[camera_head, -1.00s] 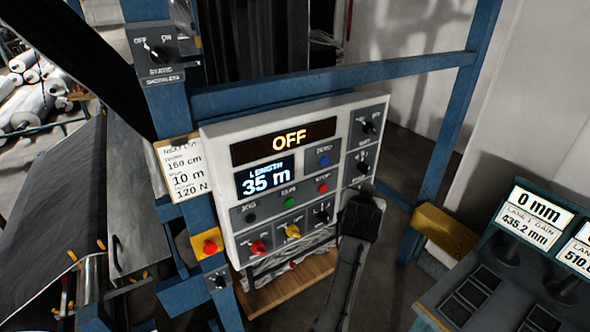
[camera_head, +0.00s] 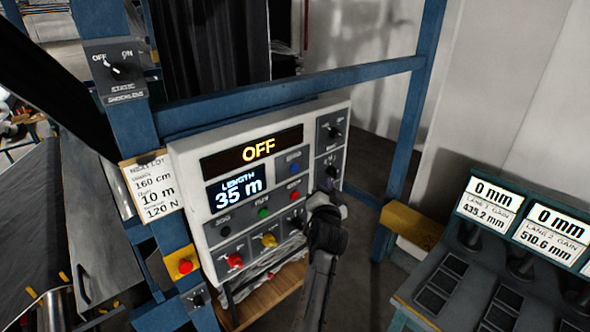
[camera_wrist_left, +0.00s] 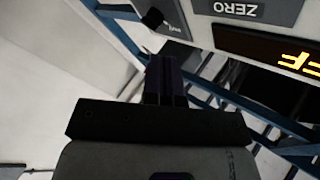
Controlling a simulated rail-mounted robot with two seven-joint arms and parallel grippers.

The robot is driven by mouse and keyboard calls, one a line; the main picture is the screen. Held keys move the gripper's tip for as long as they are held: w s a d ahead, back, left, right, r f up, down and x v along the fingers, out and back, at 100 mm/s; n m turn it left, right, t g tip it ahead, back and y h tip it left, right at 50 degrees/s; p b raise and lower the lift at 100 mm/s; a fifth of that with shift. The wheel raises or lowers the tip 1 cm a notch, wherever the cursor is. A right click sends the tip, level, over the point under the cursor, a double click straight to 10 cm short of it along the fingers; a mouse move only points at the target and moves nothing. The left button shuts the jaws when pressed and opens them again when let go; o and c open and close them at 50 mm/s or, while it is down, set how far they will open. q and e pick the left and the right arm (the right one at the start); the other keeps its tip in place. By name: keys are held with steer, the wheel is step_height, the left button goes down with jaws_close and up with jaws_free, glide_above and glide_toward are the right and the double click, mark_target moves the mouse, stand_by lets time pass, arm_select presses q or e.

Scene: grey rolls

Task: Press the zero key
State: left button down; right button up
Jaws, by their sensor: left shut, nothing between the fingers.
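The control panel (camera_head: 258,190) is a white box with an orange OFF display and a length readout of 35 m. The zero key (camera_head: 295,168) is a blue round button right of the readout. In the left wrist view a ZERO label (camera_wrist_left: 236,10) shows at the top edge; the key itself is out of that frame. My left gripper (camera_head: 326,188) is shut and empty, in front of the panel's lower right, below and right of the blue key. It appears apart from the key. In the wrist view its fingers (camera_wrist_left: 165,68) point toward the panel's edge. My right gripper is not in view.
Green and red buttons (camera_head: 294,195) lie below the blue key. Dark knobs (camera_head: 333,132) line the panel's right column. A red emergency button (camera_head: 185,266) on yellow sits lower left. Blue frame bars (camera_head: 290,88) surround the panel. A lane-gain console (camera_head: 460,270) stands at right.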

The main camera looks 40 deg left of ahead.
mark_target(294, 168)
arm_select(q)
steer(key=w+a+p, duration=0.1)
steer(key=a+p, duration=0.1)
steer(key=a, duration=0.6)
steer(key=shift+a+p, duration=0.3)
steer(key=shift+a, duration=0.1)
stand_by(1.0)
stand_by(0.7)
steer(key=shift+a, duration=0.4)
stand_by(0.4)
